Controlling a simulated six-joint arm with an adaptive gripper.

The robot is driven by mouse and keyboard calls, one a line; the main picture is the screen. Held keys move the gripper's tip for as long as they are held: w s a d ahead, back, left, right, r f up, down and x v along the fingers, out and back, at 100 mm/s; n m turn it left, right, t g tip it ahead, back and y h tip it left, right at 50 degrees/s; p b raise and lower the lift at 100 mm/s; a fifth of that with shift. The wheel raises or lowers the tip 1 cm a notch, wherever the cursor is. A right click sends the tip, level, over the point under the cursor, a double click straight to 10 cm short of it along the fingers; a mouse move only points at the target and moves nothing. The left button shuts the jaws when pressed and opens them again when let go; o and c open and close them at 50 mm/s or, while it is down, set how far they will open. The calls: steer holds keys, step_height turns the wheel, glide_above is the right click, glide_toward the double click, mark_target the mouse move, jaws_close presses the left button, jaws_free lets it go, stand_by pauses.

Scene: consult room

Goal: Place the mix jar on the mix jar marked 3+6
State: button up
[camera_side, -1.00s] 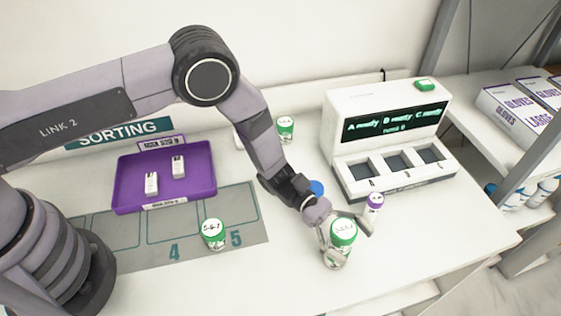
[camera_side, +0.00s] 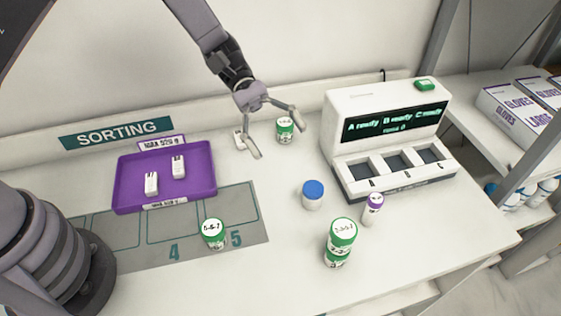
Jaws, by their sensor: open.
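Two green-lidded jars stand stacked at the front right, an upper jar (camera_side: 343,232) on a lower jar (camera_side: 337,258). Another green-lidded jar (camera_side: 213,234) stands on the grey mat beside the 5. A further green-lidded jar (camera_side: 285,131) stands at the back by the wall. Lid markings are too small to read surely, so I cannot tell which is 3+6. My gripper (camera_side: 278,139) is open and empty, its fingers spread toward the back jar. In the picture the back jar lies between the fingertips; I cannot tell whether they are level with it.
A blue-lidded jar (camera_side: 312,196) and a purple-capped bottle (camera_side: 373,209) stand between the stack and the dispenser machine (camera_side: 390,127). A small white item (camera_side: 239,141) is by the left finger. The purple tray (camera_side: 206,198) holds two white boxes. The table's front middle is clear.

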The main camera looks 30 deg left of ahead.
steer(key=s+a+r+m+t+y, duration=0.45)
steer(key=s+a+r+y, duration=0.2)
steer(key=a+r, duration=0.65)
steer(key=s+a+r+m+t+y, duration=0.2)
steer(key=s+a+t+y, duration=0.1)
steer(key=s+a, duration=0.3)
steer(key=s+a+r+m+t+y, duration=0.2)
steer(key=s+a+t, duration=0.3)
steer(key=a, duration=0.5)
steer(key=shift+s+r+y, duration=0.5)
steer(key=shift+s+y, duration=0.1)
steer(key=shift+y, duration=0.05)
